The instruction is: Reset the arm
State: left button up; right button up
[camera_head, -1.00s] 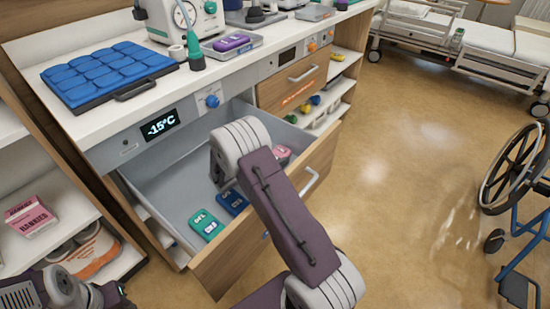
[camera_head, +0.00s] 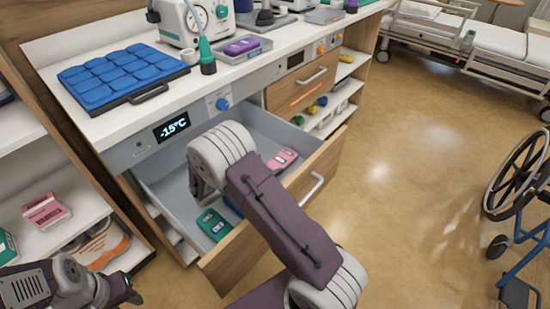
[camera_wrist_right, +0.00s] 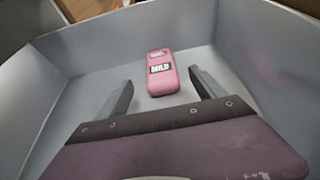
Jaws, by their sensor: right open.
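My right arm (camera_head: 275,215) reaches over the open drawer (camera_head: 165,190). Its gripper is hidden behind the arm in the head view. In the right wrist view my right gripper (camera_wrist_right: 160,92) is open and empty, with its two fingers apart inside the drawer walls. A pink pack (camera_wrist_right: 163,74) lies beyond the fingertips, in line with the gap between them; it also shows in the head view (camera_head: 282,160). A green pack (camera_head: 213,224) and a mostly hidden blue pack (camera_head: 232,206) lie in the drawer. My left gripper (camera_head: 126,291) is at the lower left, its jaws unclear.
The counter above the drawer holds a blue padded tray (camera_head: 120,75), a white device (camera_head: 193,22) and a metal tray (camera_head: 225,52). A shelf with a pink box (camera_head: 45,211) stands left. A wheelchair (camera_head: 520,190) is at right; floor between is clear.

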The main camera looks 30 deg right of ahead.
jog(key=shift+v, duration=1.25)
